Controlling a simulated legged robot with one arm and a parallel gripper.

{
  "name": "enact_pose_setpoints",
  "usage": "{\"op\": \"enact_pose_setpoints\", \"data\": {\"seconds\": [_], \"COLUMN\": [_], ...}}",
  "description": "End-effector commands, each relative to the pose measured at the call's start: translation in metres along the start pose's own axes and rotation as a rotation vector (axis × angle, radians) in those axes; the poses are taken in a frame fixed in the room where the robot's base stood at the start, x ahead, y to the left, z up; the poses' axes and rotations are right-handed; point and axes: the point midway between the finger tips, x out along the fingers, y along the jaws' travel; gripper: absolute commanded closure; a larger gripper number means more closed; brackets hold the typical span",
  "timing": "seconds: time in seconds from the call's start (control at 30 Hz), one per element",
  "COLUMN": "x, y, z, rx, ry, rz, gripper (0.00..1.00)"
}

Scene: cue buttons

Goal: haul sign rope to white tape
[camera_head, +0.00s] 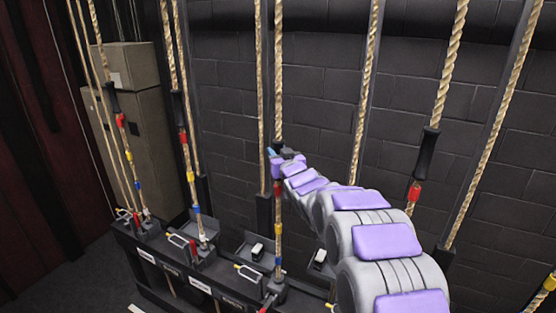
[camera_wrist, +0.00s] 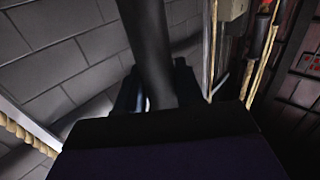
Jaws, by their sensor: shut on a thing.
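My gripper (camera_head: 274,157) is at the middle rope (camera_head: 278,80), at the far end of my outstretched arm. In the wrist view, my gripper (camera_wrist: 152,98) is shut around a dark sleeve (camera_wrist: 146,38), which runs up between the jaws. In the head view, the gripper hides the part of the rope that it holds. The rope continues below to the rail, with coloured bands low down. I cannot read which rope is the sign rope. I cannot clearly make out a white tape.
Other ropes with dark sleeves (camera_head: 427,155) and coloured tapes (camera_head: 190,176) hang on both sides. A dark rail (camera_head: 175,268) with rope locks and white labels (camera_head: 200,286) runs below. A grey cabinet (camera_head: 140,130) stands at the left, and a block wall (camera_head: 320,120) is behind.

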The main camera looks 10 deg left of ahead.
Motion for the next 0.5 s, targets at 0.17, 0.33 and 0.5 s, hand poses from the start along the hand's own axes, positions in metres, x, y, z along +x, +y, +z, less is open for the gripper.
{"op": "enact_pose_setpoints", "data": {"seconds": [0.17,0.33,0.5], "x": [0.000,0.000,0.000], "y": [-0.001,-0.001,-0.001], "z": [-0.056,-0.087,-0.107], "rx": [-0.002,-0.003,-0.002], "ry": [0.012,0.011,0.010], "rz": [-0.001,-0.001,-0.001], "gripper": [1.00,1.00,1.00]}}
